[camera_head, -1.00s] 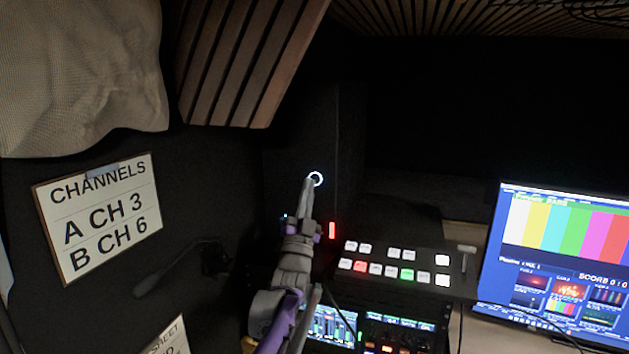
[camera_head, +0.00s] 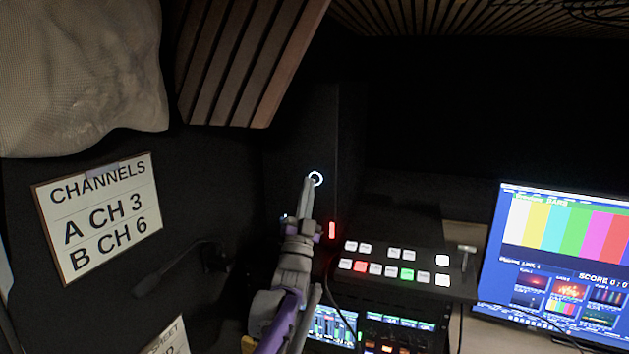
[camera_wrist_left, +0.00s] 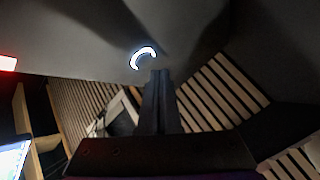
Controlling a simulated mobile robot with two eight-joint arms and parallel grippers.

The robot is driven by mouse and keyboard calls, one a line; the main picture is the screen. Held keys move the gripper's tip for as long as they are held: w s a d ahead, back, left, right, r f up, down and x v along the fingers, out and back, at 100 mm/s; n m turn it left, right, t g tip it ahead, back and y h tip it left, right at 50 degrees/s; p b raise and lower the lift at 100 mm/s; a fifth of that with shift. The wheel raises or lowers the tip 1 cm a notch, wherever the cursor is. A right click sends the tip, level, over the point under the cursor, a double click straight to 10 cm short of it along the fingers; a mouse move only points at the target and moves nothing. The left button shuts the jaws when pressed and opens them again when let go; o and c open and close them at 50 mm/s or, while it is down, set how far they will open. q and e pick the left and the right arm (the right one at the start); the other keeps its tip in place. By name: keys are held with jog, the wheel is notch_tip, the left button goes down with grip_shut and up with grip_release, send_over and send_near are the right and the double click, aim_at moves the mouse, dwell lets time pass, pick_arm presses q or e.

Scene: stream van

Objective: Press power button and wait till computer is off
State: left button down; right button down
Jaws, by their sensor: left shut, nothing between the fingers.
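The power button shows as a glowing white ring (camera_head: 315,179) on the dark computer case (camera_head: 300,150). My left gripper (camera_head: 308,182) is shut and empty, with its fingertips at the lower left edge of the ring. In the left wrist view the ring (camera_wrist_left: 143,58) is lit, with its lower part dark, and my shut fingertips (camera_wrist_left: 160,74) are just below and to the right of it. I cannot tell whether the tips touch the button. A red light (camera_head: 332,230) glows on the case below the ring. My right gripper is not in view.
A switcher panel (camera_head: 425,262) with lit buttons stands right of my left arm. A monitor (camera_head: 565,255) with colour bars is on at the right. A CHANNELS sign (camera_head: 98,217) and a dark gooseneck (camera_head: 180,268) are at the left. Wooden slats (camera_head: 245,60) hang above.

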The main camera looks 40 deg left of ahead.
pick_arm(q)
jog(key=shift+w, duration=0.1)
jog(key=shift+w+a, duration=0.1)
jog(key=shift+w, duration=0.25)
jog(key=shift+w+a+p, duration=0.15)
jog(key=shift+w+p, duration=0.15)
jog(key=shift+w, duration=0.05)
dwell(0.9)
jog(key=shift+s, duration=0.15)
jog(key=shift+s+d, duration=0.25)
jog(key=shift+s, duration=0.4)
jog(key=s, duration=0.1)
jog(key=s+d, duration=0.1)
jog(key=s, duration=0.2)
jog(key=shift+s+d, duration=0.25)
jog(key=shift+s, duration=0.15)
jog(key=shift+f, duration=0.1)
dwell(0.7)
